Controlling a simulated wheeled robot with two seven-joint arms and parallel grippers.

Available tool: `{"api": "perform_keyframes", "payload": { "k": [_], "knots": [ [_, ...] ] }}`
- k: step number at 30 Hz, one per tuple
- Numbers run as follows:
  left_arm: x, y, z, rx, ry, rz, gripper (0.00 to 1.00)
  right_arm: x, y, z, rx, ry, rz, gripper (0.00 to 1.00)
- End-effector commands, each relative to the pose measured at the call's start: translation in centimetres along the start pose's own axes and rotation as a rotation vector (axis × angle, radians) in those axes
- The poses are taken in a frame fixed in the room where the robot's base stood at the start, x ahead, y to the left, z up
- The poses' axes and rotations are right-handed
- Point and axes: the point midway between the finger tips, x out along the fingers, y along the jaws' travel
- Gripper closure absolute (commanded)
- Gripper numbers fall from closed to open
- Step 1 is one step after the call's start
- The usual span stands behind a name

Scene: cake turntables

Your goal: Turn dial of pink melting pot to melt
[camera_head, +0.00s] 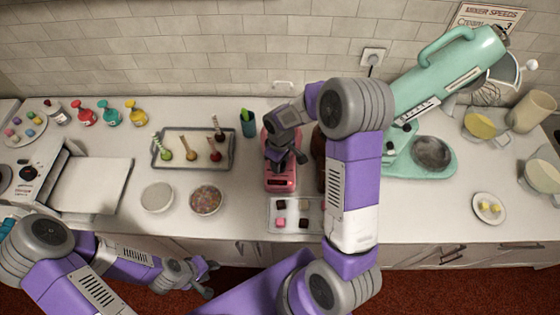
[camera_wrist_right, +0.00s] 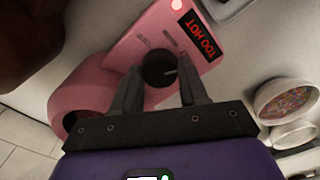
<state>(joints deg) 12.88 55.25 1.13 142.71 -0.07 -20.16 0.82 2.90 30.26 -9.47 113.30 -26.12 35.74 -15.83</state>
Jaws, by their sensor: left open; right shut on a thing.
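The pink melting pot (camera_head: 281,184) stands on the counter, mostly hidden in the head view behind my right gripper (camera_head: 287,158). In the right wrist view its pink panel (camera_wrist_right: 125,35) carries a red display (camera_wrist_right: 203,32) that reads "TOO HOT", upside down in the picture. The black dial (camera_wrist_right: 160,70) with a light pointer mark sits below the display's corner, between the two fingers of my right gripper (camera_wrist_right: 158,76), which are shut on it. My left gripper (camera_head: 208,278) is open and empty, low in front of the counter.
A tray of chocolate and pale pieces (camera_head: 280,222) lies in front of the pot. A bowl of sprinkles (camera_head: 206,200) and a white bowl (camera_head: 157,198) stand left. A mint mixer (camera_head: 440,80) stands right.

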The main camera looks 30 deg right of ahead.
Motion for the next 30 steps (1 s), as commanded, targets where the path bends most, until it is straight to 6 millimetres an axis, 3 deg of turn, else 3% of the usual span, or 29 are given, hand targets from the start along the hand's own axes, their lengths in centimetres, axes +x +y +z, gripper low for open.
{"api": "perform_keyframes", "payload": {
  "k": [4, 5, 9, 24, 30],
  "knots": [
    [-0.01, 0.00, 0.00, 0.000, 0.000, 0.000, 0.57, -0.03, 0.03, 0.03, 0.001, -0.001, 0.000, 0.87],
    [-0.01, 0.00, 0.00, 0.000, 0.000, 0.000, 0.57, -0.03, 0.03, 0.03, 0.001, -0.001, 0.000, 0.54],
    [-0.01, 0.00, 0.00, 0.000, 0.000, 0.000, 0.57, -0.02, 0.03, 0.03, 0.001, -0.001, 0.000, 0.32],
    [-0.02, 0.01, 0.00, 0.000, 0.000, 0.000, 0.57, -0.01, 0.07, -0.01, 0.007, 0.001, 0.001, 0.31],
    [-0.29, 0.11, 0.01, 0.000, 0.000, 0.000, 0.57, -0.06, 0.05, 0.01, 0.119, -0.001, 0.002, 0.31]
  ]
}}
